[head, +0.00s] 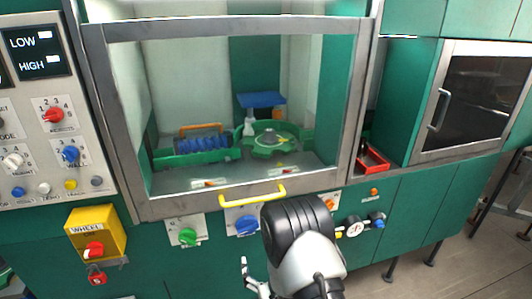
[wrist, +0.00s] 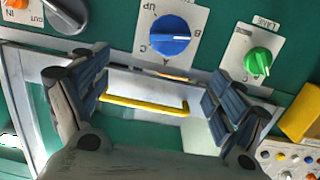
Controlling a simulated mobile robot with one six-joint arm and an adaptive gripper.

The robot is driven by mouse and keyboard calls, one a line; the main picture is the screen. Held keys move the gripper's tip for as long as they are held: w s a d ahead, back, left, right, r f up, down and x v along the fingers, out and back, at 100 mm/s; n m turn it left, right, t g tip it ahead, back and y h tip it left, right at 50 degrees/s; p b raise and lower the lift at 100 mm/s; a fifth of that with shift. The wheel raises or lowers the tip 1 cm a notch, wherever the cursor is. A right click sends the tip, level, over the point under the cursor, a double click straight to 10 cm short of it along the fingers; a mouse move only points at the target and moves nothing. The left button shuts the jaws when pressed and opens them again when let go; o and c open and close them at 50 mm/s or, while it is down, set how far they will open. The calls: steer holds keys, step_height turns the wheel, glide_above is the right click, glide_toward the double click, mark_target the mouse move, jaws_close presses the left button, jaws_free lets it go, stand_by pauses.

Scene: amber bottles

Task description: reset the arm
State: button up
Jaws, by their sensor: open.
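My gripper (wrist: 156,85) is open in the wrist view, with one dark ribbed finger at left and one at right. Nothing is held between the fingers. A yellow bar handle (wrist: 145,106) appears between them in that view; I cannot tell how far off it is. In the head view my black and white arm rises at the bottom centre, in front of the cabinet. The same yellow handle (head: 252,195) shows just above and left of the arm, on the window's lower frame.
The cabinet window (head: 240,105) appears closed. Behind it are a green round fixture (head: 265,143) and a rack of blue items (head: 202,144). A blue knob (wrist: 170,35) and a green knob (wrist: 258,62) are on the front panel. A yellow switch box (head: 96,233) juts out at left. Open floor lies at right.

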steer(key=w+d+r+m+g+h, duration=0.1)
steer(key=w+d+r+g, duration=0.2)
steer(key=r, duration=0.6)
steer(key=s+d+r+g+h, duration=0.25)
steer(key=s+d+r, duration=0.25)
steer(key=s+r, duration=0.3)
steer(key=s+d+r+g, duration=0.2)
steer(key=s, duration=0.6)
steer(key=s+d+r+m+g, duration=0.1)
steer(key=s+d+r+g, duration=0.1)
steer(key=s, duration=0.7)
steer(key=s+d+r+m+g, duration=0.1)
steer(key=s+d+r+g, duration=0.1)
steer(key=s, duration=0.7)
steer(key=shift+d+r, duration=0.3)
steer(key=shift+r, duration=0.55)
steer(key=shift+h, duration=0.25)
